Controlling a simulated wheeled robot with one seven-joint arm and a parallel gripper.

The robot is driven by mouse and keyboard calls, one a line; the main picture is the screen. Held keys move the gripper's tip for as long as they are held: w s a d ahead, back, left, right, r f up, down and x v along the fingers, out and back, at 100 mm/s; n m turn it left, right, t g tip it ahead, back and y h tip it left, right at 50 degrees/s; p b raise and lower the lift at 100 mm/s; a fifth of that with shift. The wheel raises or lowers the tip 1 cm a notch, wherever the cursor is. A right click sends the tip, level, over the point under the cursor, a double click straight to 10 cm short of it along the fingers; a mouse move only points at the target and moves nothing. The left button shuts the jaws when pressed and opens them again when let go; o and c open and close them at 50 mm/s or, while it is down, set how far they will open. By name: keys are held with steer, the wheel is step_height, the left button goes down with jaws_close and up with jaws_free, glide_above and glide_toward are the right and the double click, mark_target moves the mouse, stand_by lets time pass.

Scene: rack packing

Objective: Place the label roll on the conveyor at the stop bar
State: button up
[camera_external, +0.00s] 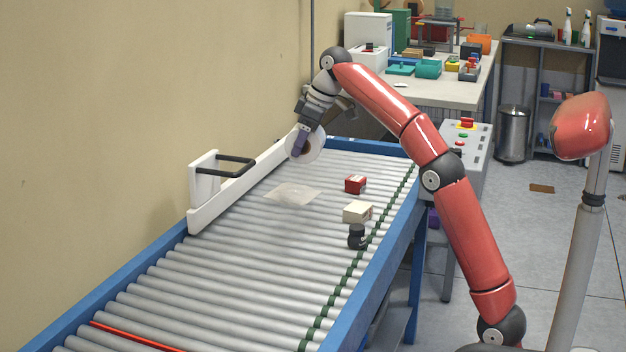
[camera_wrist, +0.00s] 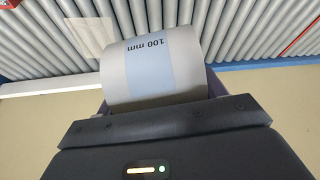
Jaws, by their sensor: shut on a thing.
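The label roll (camera_external: 314,147) is a white disc in the external view, held above the far left part of the conveyor (camera_external: 180,290). In the wrist view the label roll (camera_wrist: 125,72) is a pale cylinder with a blue band reading "100 mm". My gripper (camera_external: 301,141) is shut on it, and the roll looks clear of the rollers. A long white bar (camera_external: 250,182) with a black handle runs along the conveyor's left side, just in front of the roll; I cannot tell if this is the stop bar.
A clear flat sheet (camera_external: 292,194), a red box (camera_external: 355,184), a cream box (camera_external: 357,211) and a black jar (camera_external: 357,237) lie on the rollers. A red line (camera_external: 135,338) crosses the near rollers. The near left rollers are clear. A wall borders the left side.

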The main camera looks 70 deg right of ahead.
steer(key=shift+a, duration=0.1)
steer(key=s+a+n+g+y+b, duration=0.1)
steer(key=s+a+n, duration=0.3)
steer(key=a, duration=1.5)
steer(key=s+a+n+y+b, duration=0.2)
steer(key=s+a+n, duration=0.15)
steer(key=a, duration=1.55)
steer(key=f+b, duration=0.3)
steer(key=f, duration=0.2)
steer(key=f+b, duration=0.2)
steer(key=f, duration=0.3)
steer(key=f+b, duration=0.3)
steer(key=f, duration=0.2)
steer(key=shift+s+a+f+b, duration=0.1)
steer(key=shift+s+a+b, duration=0.2)
steer(key=shift+s+a, duration=0.1)
steer(key=shift+f+b, duration=0.8)
steer(key=shift+f, duration=1.4)
steer(key=shift+f, duration=0.2)
steer(key=o, duration=1.2)
